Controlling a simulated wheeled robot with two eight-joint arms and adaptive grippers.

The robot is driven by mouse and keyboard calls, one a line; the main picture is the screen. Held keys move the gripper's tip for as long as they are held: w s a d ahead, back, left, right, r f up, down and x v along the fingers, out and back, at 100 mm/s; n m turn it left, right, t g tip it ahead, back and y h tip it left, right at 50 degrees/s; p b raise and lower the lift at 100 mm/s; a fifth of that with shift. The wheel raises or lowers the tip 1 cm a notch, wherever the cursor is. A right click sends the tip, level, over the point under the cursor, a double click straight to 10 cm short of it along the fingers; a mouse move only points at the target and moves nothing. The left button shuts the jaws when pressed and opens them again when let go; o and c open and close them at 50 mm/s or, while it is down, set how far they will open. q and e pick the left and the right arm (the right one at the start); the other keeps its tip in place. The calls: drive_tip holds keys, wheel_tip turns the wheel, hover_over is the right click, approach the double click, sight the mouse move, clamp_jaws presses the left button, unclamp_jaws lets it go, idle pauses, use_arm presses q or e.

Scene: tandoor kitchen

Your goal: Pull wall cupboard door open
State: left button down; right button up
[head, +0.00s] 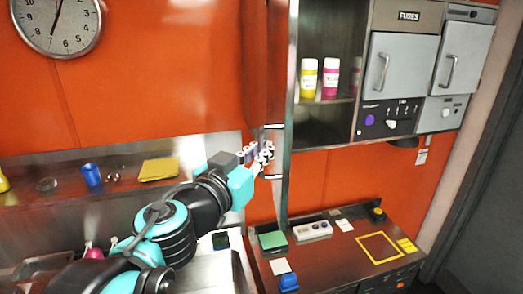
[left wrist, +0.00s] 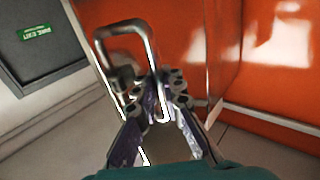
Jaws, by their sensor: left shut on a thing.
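The wall cupboard (head: 333,30) stands open. Its inside shows a yellow-labelled bottle (head: 308,78) and a magenta bottle (head: 330,79) on a shelf. Its metal door (head: 288,90) shows almost edge-on at the cupboard's left, swung out towards me. The bar handle (head: 274,126) is on the door's left side. My left gripper (head: 262,157) is at this handle with its fingers closed on it. In the left wrist view, the bent metal handle (left wrist: 122,28) runs down between the fingertips of my left gripper (left wrist: 163,100). My right gripper is not in view.
A counter (head: 330,262) below holds a green box (head: 272,240), a switch box (head: 312,230) and a blue item (head: 288,282). Grey fuse boxes (head: 392,70) hang right of the cupboard. A shelf at left holds a blue cup (head: 91,175) and a yellow cloth (head: 159,170).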

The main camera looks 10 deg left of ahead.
use_arm(q)
drive_tip(key=c, duration=1.6)
unclamp_jaws()
drive_tip(key=shift+s, duration=0.2)
drive_tip(key=v, duration=0.7)
drive_tip(key=shift+s, duration=0.2)
drive_tip(key=shift+a, duration=0.15)
